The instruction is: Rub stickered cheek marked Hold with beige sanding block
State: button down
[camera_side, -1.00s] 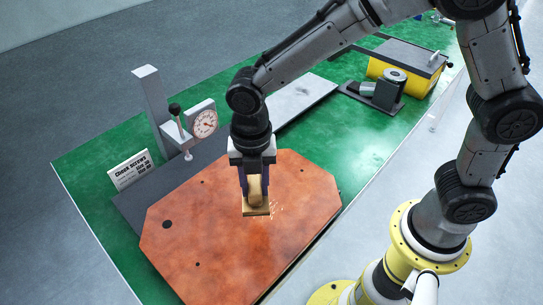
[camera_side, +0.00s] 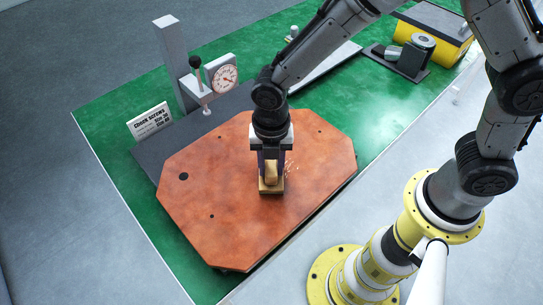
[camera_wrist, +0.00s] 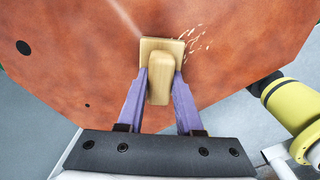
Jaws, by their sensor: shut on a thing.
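The beige sanding block (camera_side: 270,186) has a flat base and a rounded grip. My gripper (camera_side: 272,165) is shut on that grip, its purple fingers on both sides. The wrist view shows the block (camera_wrist: 160,72) between the fingers (camera_wrist: 159,88). Its base appears to rest flat on a large rust-orange plate (camera_side: 225,205) with cut corners. Pale flecks (camera_side: 291,170) lie on the plate just right of the block. No sticker or word "Hold" is legible on the plate; the surface under the block is hidden.
A dial gauge (camera_side: 225,78) on a grey post stands behind the plate, beside a card headed "Check screws" (camera_side: 150,121). A grey device (camera_side: 411,57) and yellow box (camera_side: 431,38) are at the back right. Green bench top (camera_side: 110,95) is bare at left.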

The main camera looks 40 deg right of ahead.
jog(key=shift+d+f, duration=0.35)
jog(key=shift+f, duration=0.05)
jog(key=shift+d, duration=3.45)
jog(key=shift+a, duration=3.75)
jog(key=shift+a+r, duration=0.1)
jog(key=shift+r, duration=4.05)
